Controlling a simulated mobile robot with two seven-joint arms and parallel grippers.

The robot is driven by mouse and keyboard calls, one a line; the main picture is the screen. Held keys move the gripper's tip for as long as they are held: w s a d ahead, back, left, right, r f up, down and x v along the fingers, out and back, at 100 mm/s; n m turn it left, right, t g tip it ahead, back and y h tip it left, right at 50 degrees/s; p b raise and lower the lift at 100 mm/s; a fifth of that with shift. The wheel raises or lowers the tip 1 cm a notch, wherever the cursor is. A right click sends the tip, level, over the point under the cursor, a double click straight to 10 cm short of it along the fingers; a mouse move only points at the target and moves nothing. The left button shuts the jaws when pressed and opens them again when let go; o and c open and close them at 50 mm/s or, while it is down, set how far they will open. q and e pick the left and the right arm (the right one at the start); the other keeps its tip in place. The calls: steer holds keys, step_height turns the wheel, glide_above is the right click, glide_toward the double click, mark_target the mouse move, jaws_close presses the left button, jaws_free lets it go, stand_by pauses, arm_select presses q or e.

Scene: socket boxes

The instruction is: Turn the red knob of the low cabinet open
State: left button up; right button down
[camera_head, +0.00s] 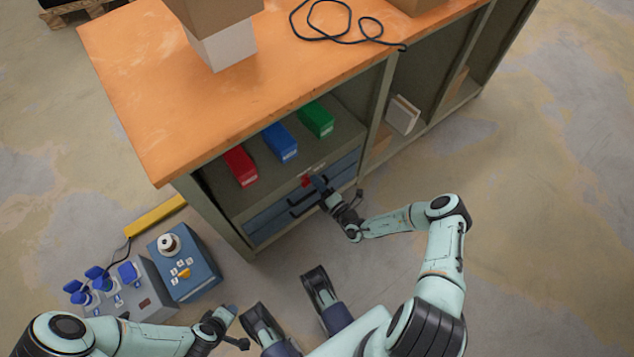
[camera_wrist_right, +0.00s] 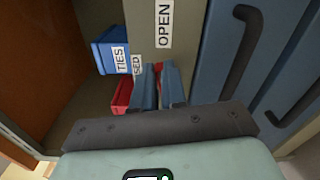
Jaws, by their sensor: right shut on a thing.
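The low cabinet (camera_head: 122,108) has an orange top and an open front with shelves and blue drawers. The red knob (camera_head: 306,181) sits on the strip just above the drawers, mostly hidden by my right gripper (camera_head: 319,184). In the right wrist view, the blue fingers of this gripper (camera_wrist_right: 159,82) are shut on the red knob (camera_wrist_right: 158,67). An OPEN label (camera_wrist_right: 164,22) and a partly covered label ending in "SED" (camera_wrist_right: 137,64) show beside it. My left gripper (camera_head: 231,312) is low in the head view, away from the cabinet; its finger gap cannot be made out.
A red bin (camera_head: 240,166), a blue bin (camera_head: 280,143) and a green bin (camera_head: 316,119) stand on the shelf above the knob. Drawer handles (camera_head: 307,203) lie close below my right gripper. A blue control box (camera_head: 186,263) and a grey socket box (camera_head: 135,290) are on the floor at left.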

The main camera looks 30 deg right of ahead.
arm_select(q)
steer(key=shift+w+a+f, duration=0.2)
steer(key=shift+w, duration=0.1)
arm_select(e)
steer(key=shift+f+m, duration=0.25)
steer(key=shift+m, duration=0.85)
steer(key=c, duration=1.2)
jaws_free()
arm_select(q)
steer(key=shift+g+h, duration=0.4)
steer(key=shift+g, duration=0.1)
steer(key=s+r, duration=0.1)
steer(key=s+d+p, duration=0.1)
steer(key=s+d+r+p, duration=0.1)
steer(key=s, duration=0.1)
steer(key=shift+r, duration=0.35)
arm_select(e)
steer(key=s, duration=0.9)
steer(key=s+d, duration=0.1)
steer(key=s, duration=0.3)
steer(key=shift+s, duration=0.2)
arm_select(q)
steer(key=shift+r, duration=0.1)
arm_select(e)
steer(key=shift+r, duration=0.1)
